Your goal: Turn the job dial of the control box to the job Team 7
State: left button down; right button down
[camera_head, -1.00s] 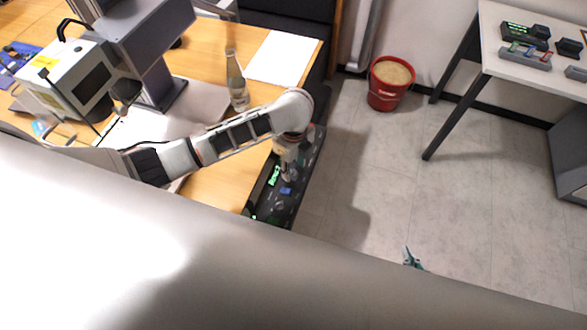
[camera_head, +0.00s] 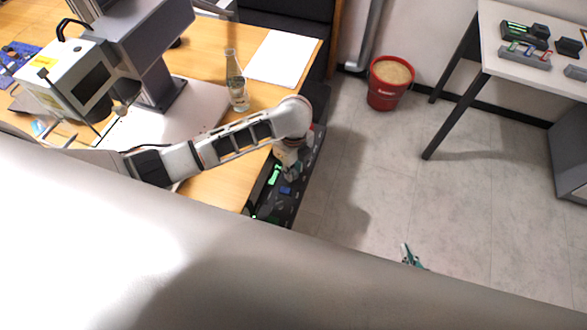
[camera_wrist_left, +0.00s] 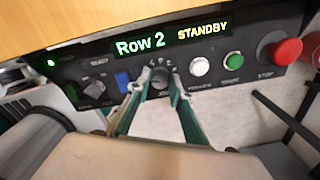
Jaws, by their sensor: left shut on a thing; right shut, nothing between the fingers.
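The black control box (camera_head: 283,207) is at the table's right edge in the head view. In the left wrist view its panel (camera_wrist_left: 75,65) has a green display (camera_wrist_left: 160,44) reading "Row 2" and "STANDBY". The job dial (camera_wrist_left: 160,76) is a dark knob below the display, with small markings around it. My left gripper (camera_wrist_left: 160,92) is shut on the job dial, one teal finger on each side; its fingertips partly cover the knob. In the head view the left gripper (camera_head: 289,168) is over the box. My right gripper (camera_head: 410,257) is shut and empty above the floor, mostly hidden.
Beside the dial are a blue switch (camera_wrist_left: 122,80), a white button (camera_wrist_left: 199,66), a green button (camera_wrist_left: 233,59) and a red stop button (camera_wrist_left: 286,51). A red bucket (camera_head: 388,88) stands on the floor.

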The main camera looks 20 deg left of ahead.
pick_arm(q)
jog(key=shift+m, duration=2.8)
jog(key=c, duration=1.8)
grip_release()
notch_tip(320, 180, up, 12)
